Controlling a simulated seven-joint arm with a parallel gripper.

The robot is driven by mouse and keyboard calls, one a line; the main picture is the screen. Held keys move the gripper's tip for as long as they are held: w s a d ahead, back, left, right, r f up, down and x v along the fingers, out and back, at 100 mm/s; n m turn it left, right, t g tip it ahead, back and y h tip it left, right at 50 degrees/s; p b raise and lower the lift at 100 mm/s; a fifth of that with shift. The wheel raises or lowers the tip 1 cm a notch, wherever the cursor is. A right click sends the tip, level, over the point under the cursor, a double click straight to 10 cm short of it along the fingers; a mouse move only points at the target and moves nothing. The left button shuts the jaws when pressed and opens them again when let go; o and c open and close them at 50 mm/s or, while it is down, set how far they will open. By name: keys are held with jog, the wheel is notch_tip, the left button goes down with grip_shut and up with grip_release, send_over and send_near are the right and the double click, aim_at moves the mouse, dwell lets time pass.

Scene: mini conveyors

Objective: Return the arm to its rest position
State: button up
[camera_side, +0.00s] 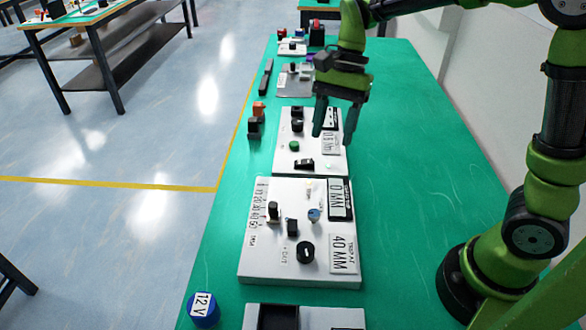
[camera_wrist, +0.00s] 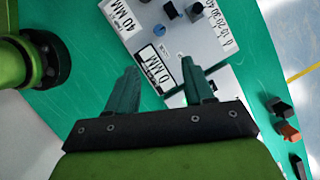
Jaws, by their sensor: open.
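My gripper (camera_side: 336,118) hangs from my green arm over the far panel, with its fingers pointing down. In the wrist view my gripper (camera_wrist: 163,88) shows two dark green fingers spread apart with nothing between them. The far white panel (camera_side: 286,160), with a green button and black switches, lies below and beside the fingers; they hide part of it. The gripper appears to be above the panel, but the exact gap cannot be told.
A nearer white panel (camera_side: 270,270) with knobs and displays reading "0 MM" and "40 MM" lies on the green table (camera_side: 410,130). A blue "12 V" cylinder (camera_side: 204,310) stands at the near left. Orange and black blocks (camera_side: 256,125) sit by the left edge. The table's right side is clear.

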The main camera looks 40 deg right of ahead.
jog(key=s+d+r+n+t+h, duration=0.1)
jog(key=s+r+n+t, duration=0.1)
jog(key=s+n+t, duration=0.2)
jog(key=s+d+r+n+t+h, duration=0.1)
jog(key=s+d+r+n+t, duration=0.1)
jog(key=s+n+t, duration=0.2)
jog(key=s+n, duration=0.1)
jog(key=s, duration=0.2)
jog(key=shift+s+d+r+n+t, duration=0.25)
jog(key=shift+s+r+n+t, duration=0.05)
jog(key=shift+t, duration=0.1)
